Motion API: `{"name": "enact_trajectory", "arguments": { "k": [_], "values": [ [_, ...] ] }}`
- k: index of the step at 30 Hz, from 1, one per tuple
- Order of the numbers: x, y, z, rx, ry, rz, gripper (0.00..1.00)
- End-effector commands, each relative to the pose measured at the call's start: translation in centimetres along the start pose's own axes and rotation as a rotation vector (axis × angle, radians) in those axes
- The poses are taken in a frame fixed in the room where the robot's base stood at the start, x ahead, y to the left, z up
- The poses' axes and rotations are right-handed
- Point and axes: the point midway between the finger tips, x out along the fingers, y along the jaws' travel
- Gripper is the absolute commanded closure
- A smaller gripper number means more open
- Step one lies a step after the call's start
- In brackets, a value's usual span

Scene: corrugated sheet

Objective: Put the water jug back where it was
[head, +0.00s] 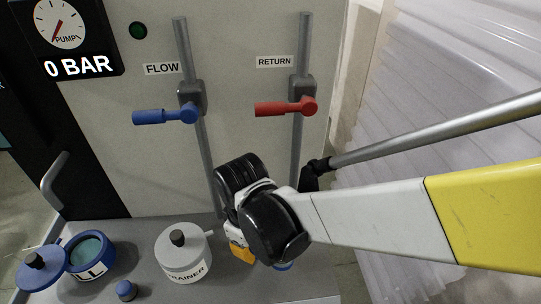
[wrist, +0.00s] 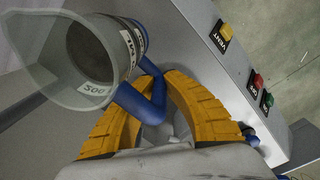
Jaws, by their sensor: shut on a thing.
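The jug's mouth faces the camera at upper left. In the head view my gripper (head: 241,252) is low over the grey bench, right of the strainer pot. My arm hides nearly all of the jug there; only a bit of blue shows below the wrist. I cannot tell whether the jug touches the bench.
The grey bench (head: 140,290) holds a strainer pot (head: 183,262), an open blue fill pot (head: 90,255) and a blue knob (head: 125,290). Behind are pipes with a blue flow lever (head: 165,116) and a red return lever (head: 285,107). Panel buttons (wrist: 257,82) line the bench edge.

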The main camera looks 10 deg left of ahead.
Motion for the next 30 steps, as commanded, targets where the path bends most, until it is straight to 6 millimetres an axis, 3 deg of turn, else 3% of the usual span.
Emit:
{"name": "enact_trajectory", "arguments": {
  "k": [7, 14, 25, 27, 30],
  "values": [
    [1.4, 0.7, -1.1, 0.0, 0.0, 0.0, 1.0],
    [4.8, 0.6, -1.1, 0.0, 0.0, 0.0, 1.0],
    [5.1, 0.6, -1.0, 0.001, 0.0, 0.0, 1.0],
    [5.0, 0.6, -1.0, 0.001, 0.0, 0.0, 0.74],
    [5.0, 0.6, -1.0, 0.001, 0.0, 0.0, 0.7]
  ]
}}
